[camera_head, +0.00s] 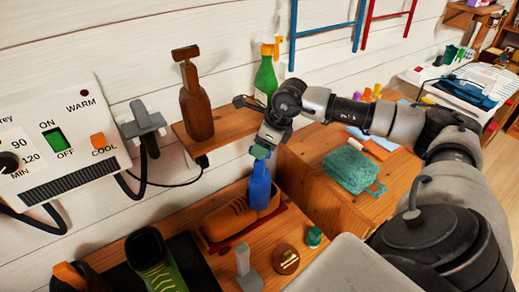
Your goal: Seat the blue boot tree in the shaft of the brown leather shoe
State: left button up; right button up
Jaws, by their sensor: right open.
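The brown leather shoe (229,219) lies on the wooden bench, toe to the left and its shaft opening at the right. The blue boot tree (260,188) stands upright at that opening. Its lower end is hidden by the shoe's side, so its depth in the shaft cannot be told. A small greenish part shows at its top. My right gripper (267,143) points down just above the boot tree, open, with its fingertips close to that top. Whether they touch it is too small to tell. My left gripper is out of view.
A green boot (158,265) stands at the lower left. A round brown tin (286,260) and small green jar (313,237) sit right of the shoe. A shelf behind holds a brown bottle (196,108) and green spray bottle (265,80). A teal cloth (350,169) lies to the right.

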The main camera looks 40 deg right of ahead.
jog(key=b+v, duration=0.1)
jog(key=v, duration=0.9)
